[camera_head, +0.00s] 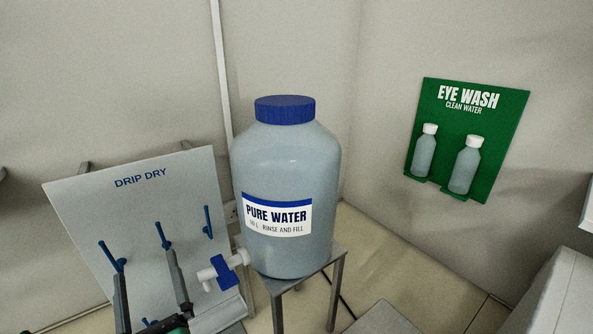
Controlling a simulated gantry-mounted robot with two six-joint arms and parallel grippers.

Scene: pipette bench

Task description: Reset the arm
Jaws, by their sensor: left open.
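My left gripper (146,262) comes up from the bottom left of the head view. Its two dark grey fingers stand well apart, so it is open, with nothing seen between them. The fingers overlap the lower part of the white DRIP DRY board (80,210) and its blue pegs in the picture. I cannot tell whether they touch it. The rest of my left arm is mostly cut off by the bottom edge. My right gripper is not in view.
A large PURE WATER bottle (285,165) with a blue cap stands on a grey stand (338,262). Its white spout with blue tap (224,271) sticks out close right of my left gripper. A green EYE WASH board (500,110) with two bottles is on the right wall.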

